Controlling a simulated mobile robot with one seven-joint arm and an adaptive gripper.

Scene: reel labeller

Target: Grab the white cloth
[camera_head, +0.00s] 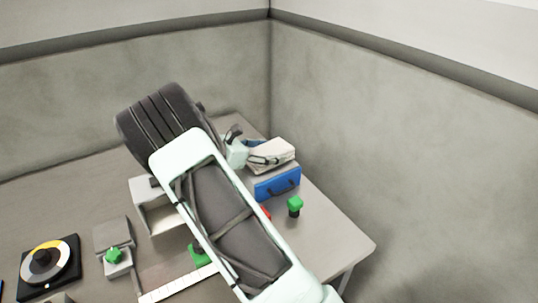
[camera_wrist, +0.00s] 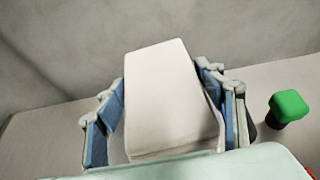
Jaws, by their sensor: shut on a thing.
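The white cloth (camera_wrist: 165,85), a pale folded block, fills the middle of the wrist view between the two fingers. It also shows in the camera_head view (camera_head: 283,149), at the far right part of the table, just behind and above a blue box. My gripper (camera_wrist: 167,108) is shut on the cloth, with one blue-padded finger on each side. In the camera_head view my gripper (camera_head: 262,158) is partly hidden by my own arm. Whether the cloth still rests on something beneath it cannot be told.
The blue box (camera_head: 278,183) with a dark handle stands in front of the cloth. A green-topped knob (camera_head: 294,205) stands nearer the table's (camera_head: 335,245) right edge. A grey open holder (camera_head: 155,208) and a reel disc (camera_head: 46,262) lie to the left. Walls close off the back and right.

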